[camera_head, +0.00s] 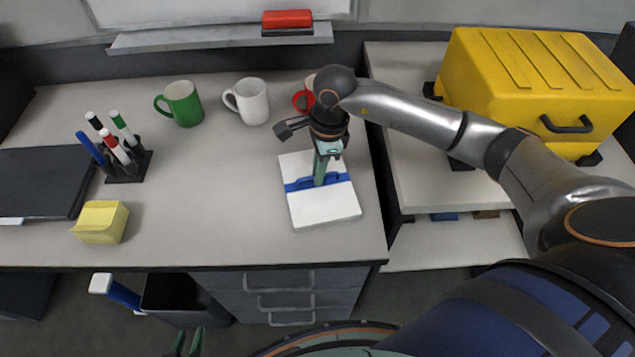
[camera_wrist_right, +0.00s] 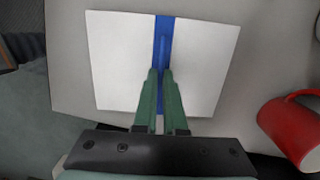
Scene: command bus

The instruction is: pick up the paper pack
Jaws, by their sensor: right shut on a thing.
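The paper pack (camera_head: 325,206) is a white block with a blue band around its middle. It lies flat near the right end of the grey desk; I cannot tell whether it is lifted. My right gripper (camera_head: 319,183) points down at the band, its green fingers close together and shut on the pack there. The right wrist view shows the white pack (camera_wrist_right: 120,62) with the fingertips (camera_wrist_right: 160,72) at the blue band. My left gripper (camera_head: 187,343) is low at the bottom edge, away from the desk, its two fingertips apart and empty.
A red mug (camera_head: 303,101), white mug (camera_head: 252,101) and green mug (camera_head: 180,103) stand at the back. A pen holder (camera_head: 127,163) and yellow notes (camera_head: 101,222) are left. A yellow case (camera_head: 545,85) sits on the right-hand surface. The desk's middle is clear.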

